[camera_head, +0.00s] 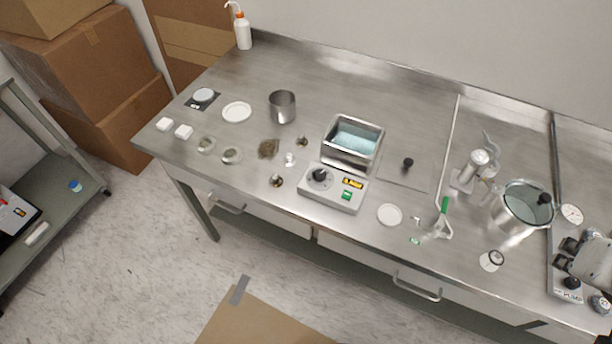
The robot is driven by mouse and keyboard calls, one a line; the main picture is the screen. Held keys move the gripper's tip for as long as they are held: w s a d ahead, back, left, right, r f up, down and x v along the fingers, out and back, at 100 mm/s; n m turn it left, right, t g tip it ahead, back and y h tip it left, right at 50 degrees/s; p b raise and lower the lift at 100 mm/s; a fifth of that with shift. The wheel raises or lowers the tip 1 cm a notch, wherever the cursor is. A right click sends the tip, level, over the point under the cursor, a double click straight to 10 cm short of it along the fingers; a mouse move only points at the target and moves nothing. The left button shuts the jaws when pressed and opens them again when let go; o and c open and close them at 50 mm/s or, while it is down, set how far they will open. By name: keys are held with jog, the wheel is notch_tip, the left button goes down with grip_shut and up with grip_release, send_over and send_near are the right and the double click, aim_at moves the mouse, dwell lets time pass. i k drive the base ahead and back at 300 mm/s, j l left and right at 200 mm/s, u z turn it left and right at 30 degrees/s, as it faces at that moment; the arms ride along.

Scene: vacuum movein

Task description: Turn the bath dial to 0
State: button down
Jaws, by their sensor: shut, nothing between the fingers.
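The bath (333,151) is a rectangular steel basin with pale blue liquid, standing mid-bench. In front of it is a light grey control box (313,199) with a black dial (320,174), a yellow display and a green switch. The dial's pointer and scale marks are too small to read. My gripper (562,253) is at the far right edge, dark-tipped, shut and empty. It is far to the right of the dial and touches nothing that I can make out. Part of my arm is cut off by the frame edge.
A steel pot (515,219), a glass flask (438,226) with a green part and a pump panel (563,285) stand between or near gripper and box. A white dish (389,215) lies right of the box. Small dishes and a steel cup (282,106) are left.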

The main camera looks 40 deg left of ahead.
aim_at(320, 174)
jog(key=u, duration=1.6)
